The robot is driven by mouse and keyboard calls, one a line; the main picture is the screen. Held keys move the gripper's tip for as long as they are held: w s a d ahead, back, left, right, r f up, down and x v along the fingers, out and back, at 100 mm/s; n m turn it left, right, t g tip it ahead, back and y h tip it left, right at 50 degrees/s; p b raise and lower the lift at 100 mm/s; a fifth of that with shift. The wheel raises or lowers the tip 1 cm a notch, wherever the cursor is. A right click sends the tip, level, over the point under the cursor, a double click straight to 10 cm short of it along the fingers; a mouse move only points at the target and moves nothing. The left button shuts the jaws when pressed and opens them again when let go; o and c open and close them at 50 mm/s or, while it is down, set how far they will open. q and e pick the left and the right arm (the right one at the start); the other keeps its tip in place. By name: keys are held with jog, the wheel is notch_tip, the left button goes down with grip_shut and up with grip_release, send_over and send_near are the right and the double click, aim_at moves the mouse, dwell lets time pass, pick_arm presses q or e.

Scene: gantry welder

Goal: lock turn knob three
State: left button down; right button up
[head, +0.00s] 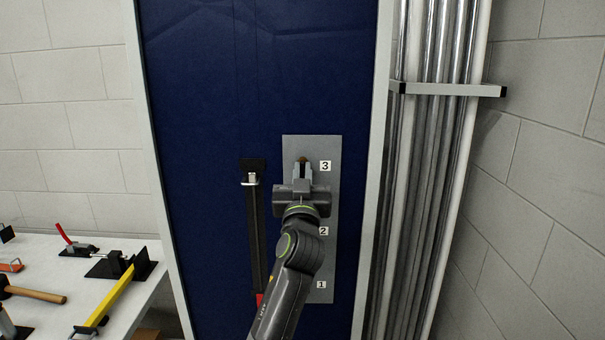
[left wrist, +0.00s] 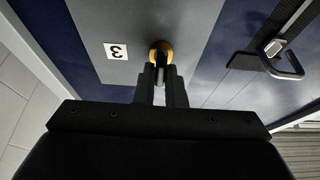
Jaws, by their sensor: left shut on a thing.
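Turn knob three (head: 302,159) sits near the top of a grey plate (head: 330,270), beside the label "3" (head: 325,166). In the left wrist view the knob (left wrist: 160,48) has a yellow ring and a dark grip part, and the label (left wrist: 116,51) is upside down. My left gripper (head: 302,168) reaches up to the knob from below. Its fingers (left wrist: 161,82) are shut on the knob's dark part, hiding some of it. Labels "2" (head: 322,231) and "1" (head: 321,284) are lower on the plate; my arm hides the knobs there. My right gripper is not in view.
A black bar with a metal latch (head: 251,179) is on the blue panel (head: 250,70), left of the plate. Metal pipes (head: 440,150) stand at the right. A white table (head: 75,275) with clamps and a hammer (head: 35,294) is at the left.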

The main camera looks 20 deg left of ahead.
pick_arm(q)
jog(key=shift+r+m+h+p, duration=0.15)
jog(key=shift+m+h+p, duration=0.25)
jog(key=shift+m+p, duration=0.45)
jog(key=m+h+p, duration=0.2)
jog(key=m+p, duration=0.2)
jog(key=p, duration=0.1)
jog(key=m+h+p, duration=0.2)
jog(key=m+p, duration=0.3)
jog(key=shift+a+r+h+p, duration=0.1)
jog(key=shift+r+h+p, duration=0.1)
jog(key=shift+h+p, duration=0.1)
jog(key=shift+f+m+p, duration=0.1)
jog(key=shift+m+p, duration=0.2)
jog(key=shift+m, duration=0.25)
jog(key=m+g+h, duration=0.1)
jog(key=m, duration=0.1)
jog(key=shift+f+m+h+p, duration=0.1)
jog(key=shift+m+h+p, duration=0.2)
jog(key=shift+m+p, duration=0.1)
jog(key=m, duration=0.2)
jog(key=m+g+h, duration=0.1)
jog(key=m, duration=0.1)
jog(key=shift+m+g, duration=0.3)
jog(key=shift+m, duration=0.1)
jog(key=shift+m+g, duration=0.5)
jog(key=shift+m, duration=1)
